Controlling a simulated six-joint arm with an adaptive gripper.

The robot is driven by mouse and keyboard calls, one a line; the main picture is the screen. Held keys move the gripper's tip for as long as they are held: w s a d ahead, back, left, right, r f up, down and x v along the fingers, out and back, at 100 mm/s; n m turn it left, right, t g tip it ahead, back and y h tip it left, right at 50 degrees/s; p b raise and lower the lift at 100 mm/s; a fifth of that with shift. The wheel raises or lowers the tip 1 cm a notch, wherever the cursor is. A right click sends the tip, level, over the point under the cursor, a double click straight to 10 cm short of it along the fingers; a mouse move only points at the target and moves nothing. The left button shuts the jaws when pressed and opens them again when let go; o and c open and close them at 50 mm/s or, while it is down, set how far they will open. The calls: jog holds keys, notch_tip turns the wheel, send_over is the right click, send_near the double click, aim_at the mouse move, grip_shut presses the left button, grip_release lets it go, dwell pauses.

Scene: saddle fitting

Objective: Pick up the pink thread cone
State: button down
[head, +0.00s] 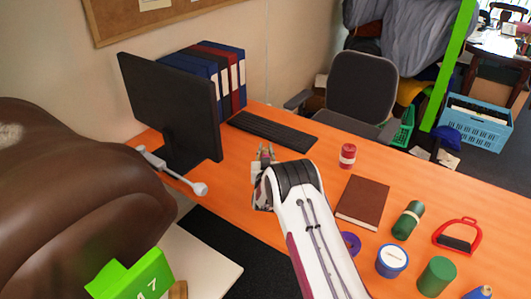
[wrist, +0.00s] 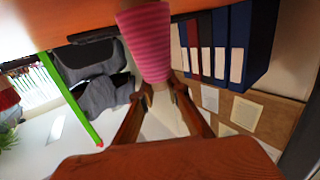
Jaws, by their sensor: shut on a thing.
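In the wrist view, the pink thread cone (wrist: 147,42) is ribbed and lies at the tips of my gripper (wrist: 161,92). The two fingers are closed on its end, and its upper part runs to the picture's top edge. In the head view, my gripper (head: 265,154) is over the orange desk, near the keyboard and to the right of the monitor.
The monitor (head: 172,110), keyboard (head: 272,131) and binders (head: 222,75) stand behind. A red-and-white can (head: 347,156), brown book (head: 363,202), green roll (head: 407,220), purple spool (head: 350,243), blue-rimmed tin (head: 392,261) and red stirrup (head: 458,236) lie right. A brown saddle (head: 75,190) fills the left.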

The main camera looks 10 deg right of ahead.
jog(key=shift+r, duration=4.9)
